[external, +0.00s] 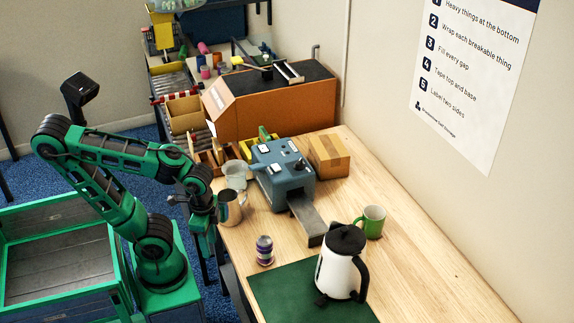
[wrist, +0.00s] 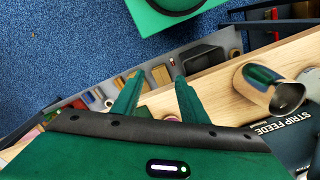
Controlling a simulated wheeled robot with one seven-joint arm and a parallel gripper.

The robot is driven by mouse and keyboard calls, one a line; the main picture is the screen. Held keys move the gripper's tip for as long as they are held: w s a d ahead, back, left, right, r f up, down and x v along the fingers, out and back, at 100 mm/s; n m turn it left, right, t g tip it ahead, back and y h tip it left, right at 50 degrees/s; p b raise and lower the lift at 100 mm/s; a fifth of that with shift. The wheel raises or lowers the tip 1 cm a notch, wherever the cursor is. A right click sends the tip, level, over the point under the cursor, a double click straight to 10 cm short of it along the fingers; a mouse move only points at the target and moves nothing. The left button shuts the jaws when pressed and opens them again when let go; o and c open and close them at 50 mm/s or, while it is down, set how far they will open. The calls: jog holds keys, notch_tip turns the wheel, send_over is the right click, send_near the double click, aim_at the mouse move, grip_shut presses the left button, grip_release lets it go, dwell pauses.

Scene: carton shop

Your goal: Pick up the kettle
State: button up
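The kettle (external: 337,272) is white with a black lid and black handle. It stands upright at the front of the wooden table, on or at the edge of a dark green mat (external: 285,296). It does not show in the wrist view. My gripper (external: 208,243) is at the table's left edge, well to the left of the kettle and apart from it. In the wrist view my gripper (wrist: 155,88) has its two green fingers spread with nothing between them.
A metal cup (external: 230,210) stands close beside my gripper; it also shows in the wrist view (wrist: 268,92). A blue-grey machine (external: 284,172), a green mug (external: 372,221), a purple-and-white jar (external: 264,251) and a carton (external: 328,154) stand on the table. The right side is clear.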

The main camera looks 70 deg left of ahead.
notch_tip(320, 180, up, 18)
jog(key=w+d+n+t, duration=0.6)
jog(key=w+d+t, duration=0.3)
jog(key=w+d, duration=2.2)
jog(key=shift+n, duration=0.3)
jog(key=w+f, duration=0.1)
jog(key=f, duration=0.9)
jog(key=w+d+f, duration=0.1)
jog(key=f, duration=0.4)
jog(key=shift+w+d, duration=0.1)
jog(key=shift+w, duration=0.25)
jog(key=shift+d+x, duration=0.15)
jog(key=shift+x, duration=1.2)
jog(key=shift+d+x, duration=0.15)
jog(key=shift+x, duration=1.2)
grip_shut()
jog(key=shift+r, duration=0.15)
